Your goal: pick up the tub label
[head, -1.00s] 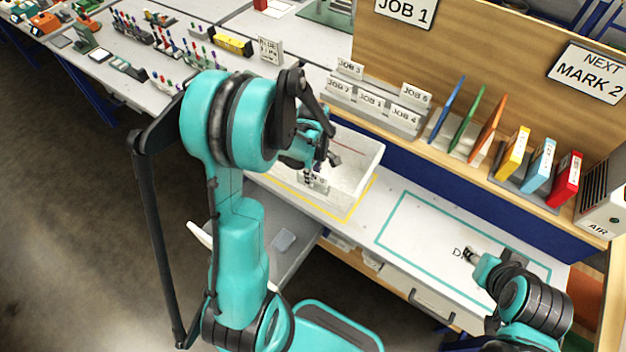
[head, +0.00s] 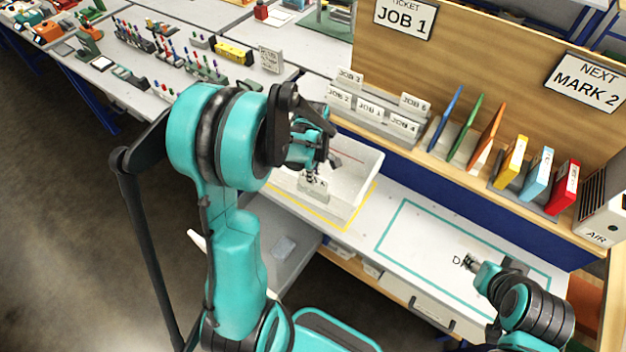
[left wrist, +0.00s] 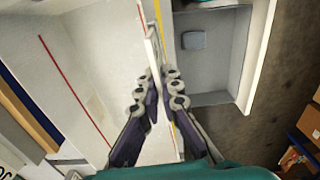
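The tub label (head: 314,190) is a small white plate at the front wall of the white tub (head: 362,163). In the left wrist view the label (left wrist: 151,42) shows nearly edge-on as a thin upright plate, with the tub's inside to its left. My left gripper (head: 313,177) is over the tub's front side. Its fingertips (left wrist: 160,78) are close together, one on each side of the plate, and look shut on it. The label's printed face is too small to read. My right gripper (head: 467,262) is low over the bench, away from the label; its fingers are too small to judge.
A yellow outline (head: 350,224) surrounds the tub; a teal outline (head: 392,222) marks mostly clear bench at right. A rack of job cards (head: 372,122) and coloured folders (head: 482,130) stand behind. A grey tray surface (left wrist: 208,75) lies below the bench front.

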